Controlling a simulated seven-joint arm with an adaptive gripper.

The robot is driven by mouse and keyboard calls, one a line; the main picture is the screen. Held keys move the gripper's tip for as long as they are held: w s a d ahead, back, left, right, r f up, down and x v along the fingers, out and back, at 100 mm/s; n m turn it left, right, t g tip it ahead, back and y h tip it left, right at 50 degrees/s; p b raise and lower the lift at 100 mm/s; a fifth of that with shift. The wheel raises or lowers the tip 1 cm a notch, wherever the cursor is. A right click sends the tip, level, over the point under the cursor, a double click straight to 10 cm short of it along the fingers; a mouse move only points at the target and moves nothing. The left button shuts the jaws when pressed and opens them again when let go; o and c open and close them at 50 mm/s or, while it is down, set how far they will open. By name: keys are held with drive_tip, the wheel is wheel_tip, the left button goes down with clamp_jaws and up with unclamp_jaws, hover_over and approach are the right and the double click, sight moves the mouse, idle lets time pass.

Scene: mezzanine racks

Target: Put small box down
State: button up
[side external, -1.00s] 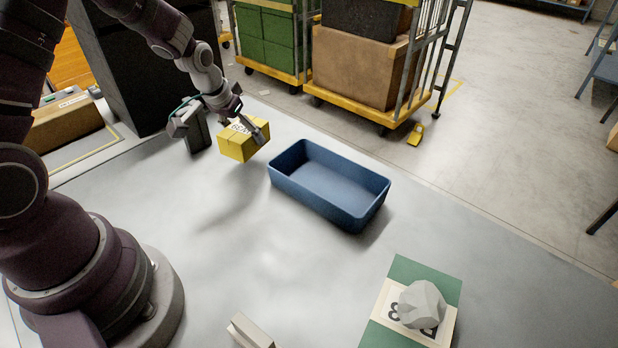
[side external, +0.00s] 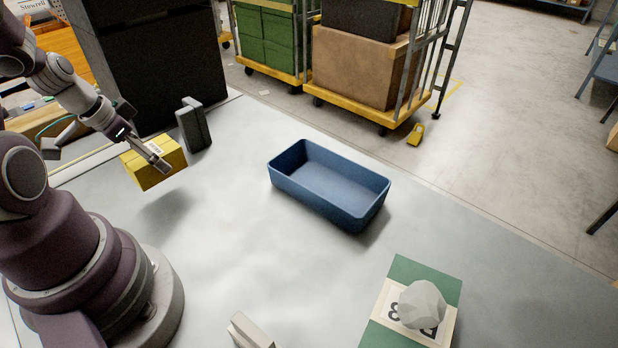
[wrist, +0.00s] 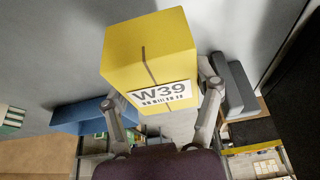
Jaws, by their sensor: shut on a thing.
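The small yellow box (side external: 152,164) is held above the grey table (side external: 230,230) at its left side, with its shadow on the surface below. In the wrist view the box (wrist: 150,55) carries a white "W39" label with a barcode. My gripper (side external: 142,152) is shut on the box, and the wrist view shows one finger at each side of it (wrist: 163,110). The box is apart from the table and slightly tilted in the side view. Its underside is hidden.
An empty blue bin (side external: 330,182) stands mid-table. A dark grey upright object (side external: 194,125) stands right of the box. A faceted grey lump (side external: 421,304) sits on a green-edged numbered board (side external: 408,268). A pale block (side external: 250,331) lies at the front.

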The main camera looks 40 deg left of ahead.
sight(134, 159)
wheel_tip(134, 159, down, 6)
drive_tip(key=shift+r, duration=0.15)
idle(0.3)
drive_tip(key=o, duration=1.2)
drive_tip(key=v, duration=1.1)
drive_tip(key=shift+r, duration=0.4)
drive_tip(key=w+d+r, duration=0.2)
drive_tip(key=d+r, duration=0.2)
drive_tip(key=d, duration=0.3)
drive_tip(key=w+d+r+t, duration=0.1)
drive_tip(key=w+d+r, duration=0.2)
drive_tip(key=d, duration=0.5)
drive_tip(key=shift+r, duration=0.9)
